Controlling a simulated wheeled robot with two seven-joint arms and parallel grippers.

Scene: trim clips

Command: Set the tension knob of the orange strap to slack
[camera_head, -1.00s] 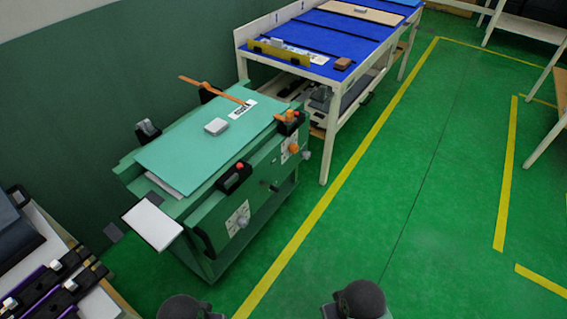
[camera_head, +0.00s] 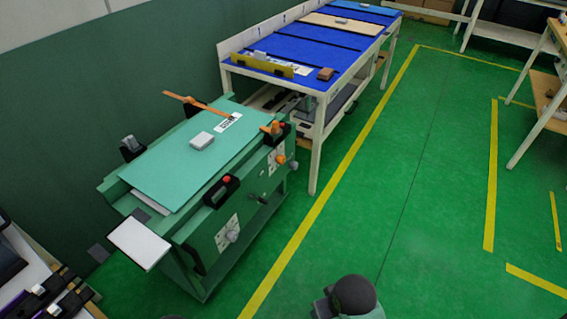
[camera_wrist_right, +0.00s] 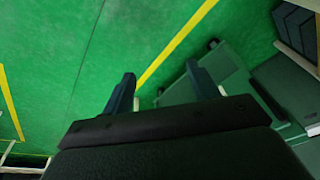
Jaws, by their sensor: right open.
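A green bench (camera_head: 165,182) stands at left centre in the head view with a teal sheet on top. The orange strap (camera_head: 196,104) runs from a black holder at the bench's back edge onto the sheet. An orange piece (camera_head: 273,128) sits in a black clip at the front right corner. Below it, an orange knob (camera_head: 280,159) sits on a white dial plate on the bench front. A grey knob (camera_head: 232,236) sits on another dial plate farther left. The dial marks are too small to read. My right gripper (camera_wrist_right: 160,80) is open and empty above the floor. My left gripper is not in view.
A black clip with a red button (camera_head: 227,181) is on the bench's front edge. A white plate (camera_head: 139,242) juts from its left end. A blue-topped table (camera_head: 305,70) stands beyond.

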